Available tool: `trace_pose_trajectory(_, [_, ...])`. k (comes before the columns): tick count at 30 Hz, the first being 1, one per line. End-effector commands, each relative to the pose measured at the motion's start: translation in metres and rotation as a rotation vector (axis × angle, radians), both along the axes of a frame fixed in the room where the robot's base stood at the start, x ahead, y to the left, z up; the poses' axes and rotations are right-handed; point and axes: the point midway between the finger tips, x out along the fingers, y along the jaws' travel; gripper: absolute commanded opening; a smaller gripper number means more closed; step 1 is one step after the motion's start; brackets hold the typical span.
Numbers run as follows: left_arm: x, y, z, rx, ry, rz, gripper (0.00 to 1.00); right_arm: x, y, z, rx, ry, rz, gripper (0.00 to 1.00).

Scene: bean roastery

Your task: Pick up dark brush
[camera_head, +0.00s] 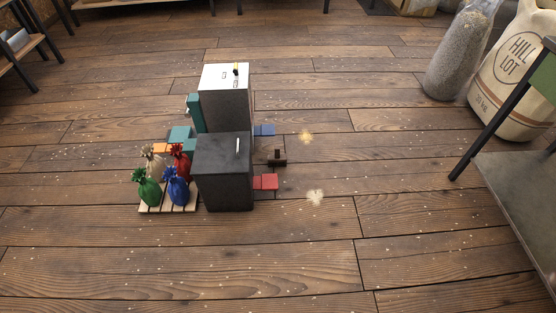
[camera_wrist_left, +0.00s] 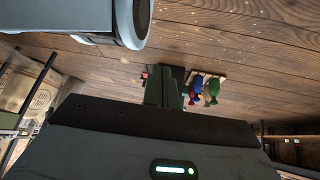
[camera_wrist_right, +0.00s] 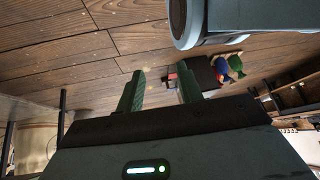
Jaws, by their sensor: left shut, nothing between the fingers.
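A small dark brown brush (camera_head: 277,158) with an upright stub lies on the wooden floor, right of a dark grey box (camera_head: 223,172), between a blue flat piece (camera_head: 265,130) and a red flat piece (camera_head: 265,182). I cannot make out the brush in either wrist view. My left gripper (camera_wrist_left: 164,86) is shut and empty, well above the floor, with the boxes small and far beyond its fingers. My right gripper (camera_wrist_right: 160,88) is open and empty, its two green fingers apart. Neither gripper shows in the head view.
A white-topped box (camera_head: 224,80) stands behind the grey one. Several small coloured sacks (camera_head: 177,190) stand on a slatted pallet (camera_head: 150,208). Pale spills (camera_head: 315,197) dot the floor. Large bags (camera_head: 515,75) and a table (camera_head: 520,185) are at right. The front floor is clear.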

Motion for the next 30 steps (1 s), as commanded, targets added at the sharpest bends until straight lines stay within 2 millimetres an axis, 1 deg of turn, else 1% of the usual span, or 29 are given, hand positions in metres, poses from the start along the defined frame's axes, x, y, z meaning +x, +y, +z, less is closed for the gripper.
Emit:
trace_pose_trajectory(9, [0.0, 0.0, 0.001, 0.0, -0.001, 0.0, 0.0, 0.002, 0.0, 0.002, 0.001, -0.005, 0.0, 0.36])
trace_pose_trajectory(11, [0.002, 0.0, 0.004, 0.0, -0.004, 0.001, 0.0, 0.003, 0.0, 0.006, 0.001, -0.008, 0.0, 0.36])
trace_pose_trajectory(14, [0.006, 0.0, 0.017, 0.0, -0.016, 0.001, 0.0, 0.007, 0.0, 0.018, 0.0, -0.019, 0.001, 0.36])
trace_pose_trajectory(17, [0.013, 0.0, 0.039, -0.001, -0.037, 0.002, 0.0, 0.012, -0.001, 0.039, -0.001, -0.038, 0.003, 0.36])
trace_pose_trajectory(21, [0.019, 0.001, 0.077, -0.002, -0.068, 0.004, 0.0, 0.018, -0.002, 0.077, -0.002, -0.064, 0.003, 0.36])
trace_pose_trajectory(25, [0.023, 0.002, 0.109, 0.001, -0.086, 0.005, 0.0, 0.023, -0.003, 0.109, -0.004, -0.086, 0.004, 0.36])
trace_pose_trajectory(28, [0.033, 0.003, 0.135, 0.001, -0.121, 0.006, 0.0, 0.033, -0.004, 0.136, -0.005, -0.123, 0.002, 0.36])
trace_pose_trajectory(30, [0.043, 0.003, 0.154, 0.0, -0.156, 0.008, 0.0, 0.043, -0.004, 0.154, -0.005, -0.158, 0.0, 0.36])
